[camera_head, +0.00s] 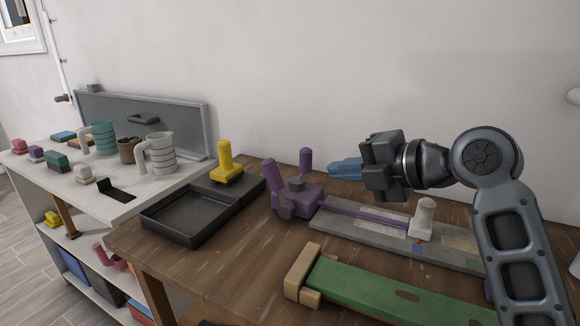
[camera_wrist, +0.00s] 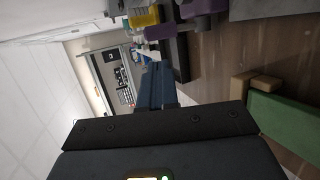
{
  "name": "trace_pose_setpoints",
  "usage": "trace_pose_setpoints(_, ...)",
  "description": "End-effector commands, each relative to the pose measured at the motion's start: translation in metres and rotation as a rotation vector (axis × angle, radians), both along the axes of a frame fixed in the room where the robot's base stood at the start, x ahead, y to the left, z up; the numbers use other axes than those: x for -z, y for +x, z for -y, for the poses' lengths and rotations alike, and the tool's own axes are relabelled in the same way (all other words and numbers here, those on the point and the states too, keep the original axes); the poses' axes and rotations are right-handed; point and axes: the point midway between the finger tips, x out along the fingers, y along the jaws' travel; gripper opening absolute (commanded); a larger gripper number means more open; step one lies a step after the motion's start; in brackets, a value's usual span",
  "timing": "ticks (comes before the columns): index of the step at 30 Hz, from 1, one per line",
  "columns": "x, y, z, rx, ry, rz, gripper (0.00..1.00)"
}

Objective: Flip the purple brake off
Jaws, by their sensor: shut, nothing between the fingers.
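The purple brake (camera_head: 298,196) sits at the left end of a grey rail board on the wooden table. It has two upright purple posts and a dark grey knob low at its front. In the wrist view purple parts (camera_wrist: 203,7) show at the top edge, partly cut off. My gripper (camera_head: 333,169) is shut and empty, its blue fingers pointing left. The shut fingers also show in the wrist view (camera_wrist: 157,75).
The grey rail board (camera_head: 370,234) carries a purple strip and a white knob (camera_head: 424,217). A green board (camera_head: 390,292) with wooden end blocks lies in front. A black tray (camera_head: 185,216) and a yellow-handled stamp (camera_head: 226,165) are left. A white shelf with mugs stands further left.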

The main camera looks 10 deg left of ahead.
Motion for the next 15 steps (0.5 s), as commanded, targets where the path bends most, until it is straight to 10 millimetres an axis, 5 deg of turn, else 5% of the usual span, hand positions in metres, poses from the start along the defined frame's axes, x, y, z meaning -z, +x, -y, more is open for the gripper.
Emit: trace_pose_setpoints(15, 0.005, 0.008, -0.012, -0.001, 0.001, -0.003, 0.0)
